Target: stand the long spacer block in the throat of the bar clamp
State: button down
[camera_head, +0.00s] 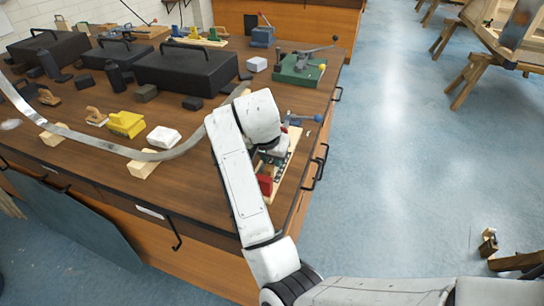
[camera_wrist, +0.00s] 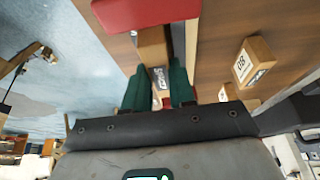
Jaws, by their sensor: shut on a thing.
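In the wrist view my gripper (camera_wrist: 160,75) has its dark green fingers shut on a wooden block with a printed label (camera_wrist: 152,45), which looks like the long spacer block. The block lies between the fingers and its upper end reaches toward a red clamp jaw (camera_wrist: 145,12). A grey bar runs beside that end. I cannot tell whether block and jaw touch. In the head view the bar clamp shows a red jaw (camera_head: 265,185) on a pale wooden board near the bench's right edge. My arm hides most of the clamp and the held block.
Another labelled wooden block (camera_wrist: 254,62) stands to the right in the wrist view. In the head view, a curved metal strip (camera_head: 85,140), a yellow block (camera_head: 126,124), black cases (camera_head: 187,68) and a green-based toggle clamp (camera_head: 299,70) are on the bench.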

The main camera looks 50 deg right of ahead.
jog(key=c, duration=0.9)
grip_release()
jog(key=shift+c, duration=0.2)
jog(key=p+v, duration=0.2)
jog(key=v, duration=1)
jog(key=shift+r+p, duration=0.2)
jog(key=shift+p, duration=0.15)
jog(key=shift+d, duration=0.1)
